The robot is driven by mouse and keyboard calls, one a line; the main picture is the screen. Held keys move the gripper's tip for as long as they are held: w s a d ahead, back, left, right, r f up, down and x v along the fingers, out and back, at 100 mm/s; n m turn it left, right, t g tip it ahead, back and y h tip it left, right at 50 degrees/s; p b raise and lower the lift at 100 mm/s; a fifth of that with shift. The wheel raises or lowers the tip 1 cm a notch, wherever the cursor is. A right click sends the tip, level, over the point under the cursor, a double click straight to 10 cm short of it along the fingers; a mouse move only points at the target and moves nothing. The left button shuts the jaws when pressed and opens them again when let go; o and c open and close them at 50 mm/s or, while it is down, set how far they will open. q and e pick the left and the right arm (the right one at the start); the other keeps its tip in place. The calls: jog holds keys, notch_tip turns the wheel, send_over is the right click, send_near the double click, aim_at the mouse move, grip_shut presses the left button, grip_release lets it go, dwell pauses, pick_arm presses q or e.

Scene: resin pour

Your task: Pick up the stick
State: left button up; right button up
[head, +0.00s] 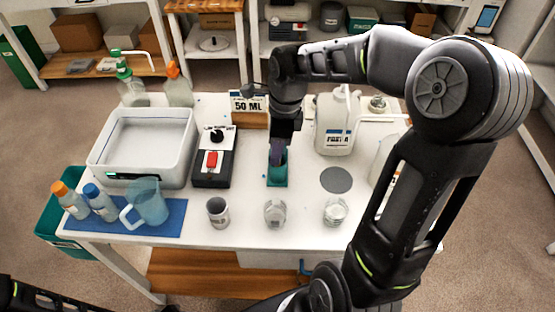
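A teal holder (278,175) stands upright near the middle of the white table. My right gripper (278,150) points down right over the holder, with its tips at or just inside the holder's mouth. The fingers are small and dark here, so I cannot tell whether they are open or shut. No stick can be made out clearly; the gripper covers the holder's opening. My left arm shows only at the bottom left edge, and its gripper is out of view.
A white jug (337,122) and a grey disc (336,180) are right.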

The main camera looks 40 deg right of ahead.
grip_shut()
dwell(0.4)
dwell(0.4)
